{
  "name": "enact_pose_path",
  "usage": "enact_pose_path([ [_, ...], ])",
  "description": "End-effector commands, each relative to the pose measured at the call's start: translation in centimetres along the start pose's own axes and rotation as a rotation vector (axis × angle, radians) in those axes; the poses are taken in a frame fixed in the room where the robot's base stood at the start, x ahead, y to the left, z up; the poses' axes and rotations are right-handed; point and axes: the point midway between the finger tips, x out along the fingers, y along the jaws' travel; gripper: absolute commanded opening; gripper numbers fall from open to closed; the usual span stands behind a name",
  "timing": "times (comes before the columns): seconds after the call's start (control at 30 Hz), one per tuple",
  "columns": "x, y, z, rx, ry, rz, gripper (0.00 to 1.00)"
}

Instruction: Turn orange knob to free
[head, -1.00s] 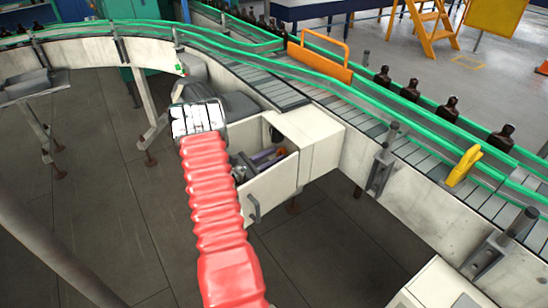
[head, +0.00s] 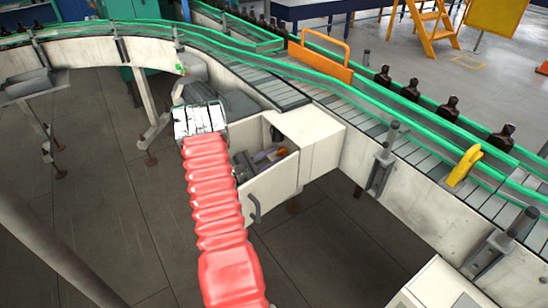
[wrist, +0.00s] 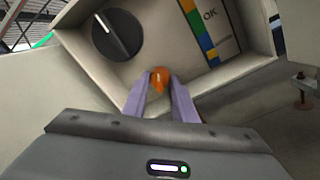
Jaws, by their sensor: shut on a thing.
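The orange knob (wrist: 159,78) sits on the panel of the cream box, between the two purple fingers of my gripper (wrist: 160,88) in the wrist view. The fingers are shut on its sides. The knob's pale pointer mark shows on its face; I cannot read which setting it points to.
A larger black dial (wrist: 117,35) with a white mark is close to the left of the orange knob. A colour-striped OK label (wrist: 210,25) is to the right. The box walls surround the gripper closely. The conveyor (head: 350,95) with amber bottles (head: 410,88) runs behind.

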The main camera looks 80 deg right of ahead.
Motion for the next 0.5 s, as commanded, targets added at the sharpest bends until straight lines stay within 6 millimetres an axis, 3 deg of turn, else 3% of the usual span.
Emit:
enact_pose_path([
  [0.5, 0.19, -0.06, 0.07, 0.046, -0.004, -0.002, 0.03],
])
